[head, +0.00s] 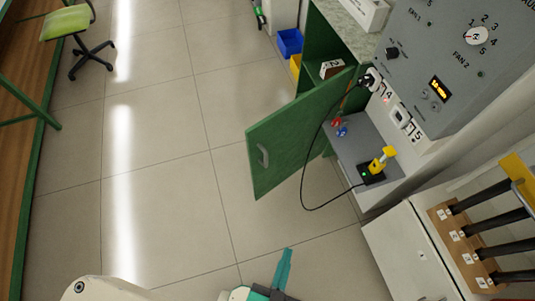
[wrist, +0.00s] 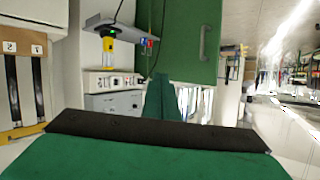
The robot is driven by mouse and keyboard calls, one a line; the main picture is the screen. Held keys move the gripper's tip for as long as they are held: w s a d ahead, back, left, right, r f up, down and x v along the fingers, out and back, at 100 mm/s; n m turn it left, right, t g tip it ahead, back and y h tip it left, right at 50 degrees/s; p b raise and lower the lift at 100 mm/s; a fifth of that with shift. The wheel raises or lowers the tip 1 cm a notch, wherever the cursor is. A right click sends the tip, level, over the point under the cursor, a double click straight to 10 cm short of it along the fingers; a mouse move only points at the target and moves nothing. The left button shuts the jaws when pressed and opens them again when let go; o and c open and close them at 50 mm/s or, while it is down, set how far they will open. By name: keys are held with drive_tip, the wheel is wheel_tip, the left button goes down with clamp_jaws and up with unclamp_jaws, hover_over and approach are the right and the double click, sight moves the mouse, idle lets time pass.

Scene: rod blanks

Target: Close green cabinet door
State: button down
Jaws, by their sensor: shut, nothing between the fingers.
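The green cabinet door (head: 297,137) stands open in the head view, swung out from the green cabinet (head: 338,80) towards the left over the floor. It has a grey handle (head: 263,155) near its free edge. In the wrist view the door (wrist: 185,45) is at the top middle, with the handle (wrist: 203,43) on its right part. My gripper (head: 284,266) is at the bottom of the head view, apart from the door and below it. Its green fingers (wrist: 162,98) are together and empty in the wrist view.
A grey control panel (head: 450,60) and a small shelf (head: 365,150) with a black cable are right of the door; the cable hangs near it. A white cabinet (head: 405,250) with dark rods (head: 490,220) stands at lower right.

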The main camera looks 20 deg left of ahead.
drive_tip(key=w+f+m+g+y, duration=0.1)
drive_tip(key=w+f+m+g, duration=0.25)
drive_tip(key=f, duration=0.95)
drive_tip(key=m+y, duration=0.2)
drive_tip(key=y, duration=1.2)
approach(254, 148)
drive_tip(key=x, duration=0.6)
drive_tip(key=shift+w+a+r, duration=0.1)
drive_tip(key=shift+a, duration=0.1)
